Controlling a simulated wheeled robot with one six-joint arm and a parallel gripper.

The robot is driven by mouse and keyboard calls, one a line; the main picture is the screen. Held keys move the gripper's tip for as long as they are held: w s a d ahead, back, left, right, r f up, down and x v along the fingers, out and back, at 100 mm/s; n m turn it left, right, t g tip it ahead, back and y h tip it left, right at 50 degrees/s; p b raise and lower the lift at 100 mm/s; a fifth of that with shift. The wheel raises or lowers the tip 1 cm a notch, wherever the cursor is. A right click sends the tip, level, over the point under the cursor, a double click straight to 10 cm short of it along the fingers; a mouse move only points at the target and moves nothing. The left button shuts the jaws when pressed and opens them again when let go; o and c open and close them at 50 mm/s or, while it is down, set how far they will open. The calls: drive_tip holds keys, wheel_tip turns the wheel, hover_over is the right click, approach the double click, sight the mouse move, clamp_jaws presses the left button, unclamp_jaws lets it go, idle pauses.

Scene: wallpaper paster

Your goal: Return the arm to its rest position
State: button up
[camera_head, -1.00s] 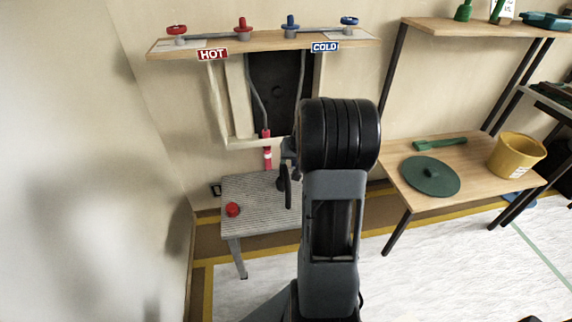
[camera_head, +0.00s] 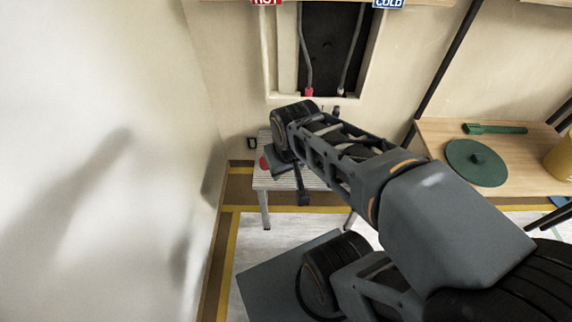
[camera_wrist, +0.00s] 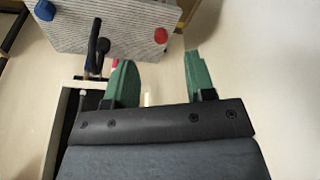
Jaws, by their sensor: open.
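My arm (camera_head: 350,165) reaches from the lower right toward the small striped table in the head view. My gripper (camera_wrist: 158,58) shows in the wrist view as two green fingers, spread apart with nothing between them. In the head view the gripper's fingers are mostly hidden by my arm.
The striped table (camera_head: 262,183) stands beyond the arm, with a red object (camera_head: 265,163) on it. Above it, a framed wall opening (camera_head: 330,45) has hanging hoses. To the right, a wooden shelf (camera_head: 530,160) holds a green disc (camera_head: 475,163) and a yellow bucket (camera_head: 562,160).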

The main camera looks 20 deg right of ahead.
wheel_tip(320, 180, up, 22)
drive_tip(key=p, duration=2)
drive_tip(key=shift+s+a+t+p, duration=0.15)
drive_tip(key=shift+a+t+p, duration=0.15)
drive_tip(key=shift+p, duration=0.1)
